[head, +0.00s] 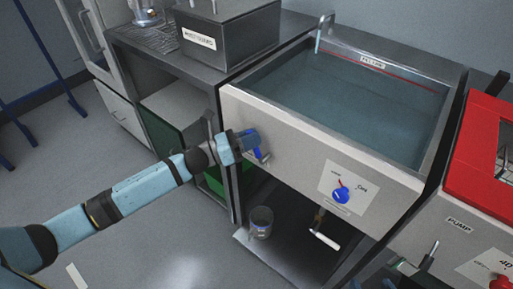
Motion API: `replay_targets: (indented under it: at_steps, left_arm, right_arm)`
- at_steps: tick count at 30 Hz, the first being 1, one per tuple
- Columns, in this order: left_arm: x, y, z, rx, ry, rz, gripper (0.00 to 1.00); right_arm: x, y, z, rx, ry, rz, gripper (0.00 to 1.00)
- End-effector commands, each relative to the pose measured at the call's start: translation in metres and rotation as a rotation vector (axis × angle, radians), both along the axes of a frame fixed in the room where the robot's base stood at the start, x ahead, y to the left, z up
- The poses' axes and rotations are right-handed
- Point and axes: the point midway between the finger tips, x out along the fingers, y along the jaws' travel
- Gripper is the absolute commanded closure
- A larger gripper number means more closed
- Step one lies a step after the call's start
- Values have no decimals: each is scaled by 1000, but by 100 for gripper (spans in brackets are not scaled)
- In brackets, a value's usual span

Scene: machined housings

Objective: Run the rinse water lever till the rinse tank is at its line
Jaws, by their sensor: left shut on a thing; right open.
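The rinse tank (320,140) is a steel basin with a pale front panel, holding blue-grey water (350,98). A red line (400,75) runs along its back wall, beside a small white label. The water's far edge lies close to this line; I cannot tell whether it touches. My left gripper (252,146) is at the left part of the front panel, shut on a blue lever (262,156). The gripper hides much of the lever. A spout (325,32) stands at the tank's back left; I cannot make out any flow. My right gripper is not in view.
A blue knob (341,195) sits on a white dial plate on the front panel. A red-topped unit (476,165) marked PUMP stands at right. A dark box (228,40) sits on the left bench. Below the tank, a cup (261,222) stands on a shelf. Floor at left is mostly clear.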

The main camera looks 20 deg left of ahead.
Motion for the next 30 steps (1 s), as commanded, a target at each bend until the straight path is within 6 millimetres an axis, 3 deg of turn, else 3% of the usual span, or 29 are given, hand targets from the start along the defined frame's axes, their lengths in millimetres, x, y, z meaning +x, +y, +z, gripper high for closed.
replay_targets:
  at_steps: [1,8,12,18,30]
  left_arm:
    - [1,3,-10,-45,14,3,100]
    - [7,18,-18,-252,89,3,100]
    - [10,26,-25,-376,134,3,100]
    - [13,35,-36,-556,200,4,100]
    - [17,46,-60,-884,319,4,100]
  right_arm:
    - [1,1,-8,8,-10,2,30]
    - [1,9,-8,49,-44,15,30]
    - [17,23,29,121,-199,42,30]
    - [24,36,58,203,-331,62,30]
    - [27,47,90,286,-461,87,30]
